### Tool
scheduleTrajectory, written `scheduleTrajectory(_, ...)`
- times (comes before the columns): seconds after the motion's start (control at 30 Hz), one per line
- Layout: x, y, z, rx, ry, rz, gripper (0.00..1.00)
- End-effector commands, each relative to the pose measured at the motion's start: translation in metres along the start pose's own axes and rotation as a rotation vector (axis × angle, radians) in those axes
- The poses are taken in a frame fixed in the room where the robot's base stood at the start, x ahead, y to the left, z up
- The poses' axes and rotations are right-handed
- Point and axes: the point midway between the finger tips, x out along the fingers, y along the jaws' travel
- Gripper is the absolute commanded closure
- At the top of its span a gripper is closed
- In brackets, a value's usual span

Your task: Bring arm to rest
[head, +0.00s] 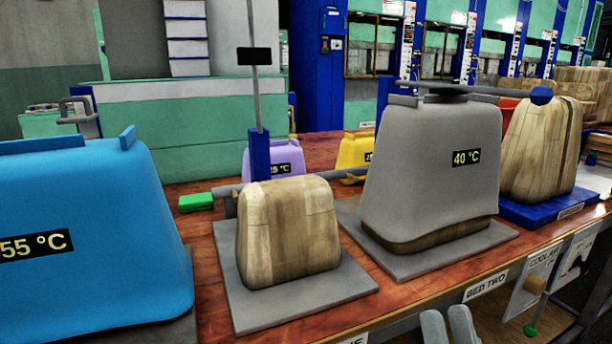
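Two light grey rounded fingertips, which look like my gripper (450,324), show at the bottom edge, right of centre, in front of the bench's front edge. They are close together with nothing visible between them. The rest of my gripper and my arm are out of the picture, so their pose is hidden.
A wooden bench (208,274) holds a bare wooden form (288,233) on a grey plate, a grey 40 °C cover (428,160) over another form, and a blue 55 °C cover (95,235). A horizontal bar with a green end (197,202) lies behind. Signs (540,275) hang below the front edge.

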Motion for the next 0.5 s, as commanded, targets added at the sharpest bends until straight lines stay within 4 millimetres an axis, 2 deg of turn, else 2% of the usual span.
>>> scheduleTrajectory(0.03, -0.022, 0.005, 0.008, -0.052, -0.068, 0.014, 0.67)
scheduleTrajectory(0.2, -0.087, 0.015, 0.026, -0.206, -0.271, 0.045, 0.67)
scheduleTrajectory(0.33, -0.138, 0.020, 0.032, -0.296, -0.423, 0.070, 0.67)
scheduleTrajectory(0.5, -0.203, 0.024, 0.030, -0.370, -0.611, 0.111, 0.67)
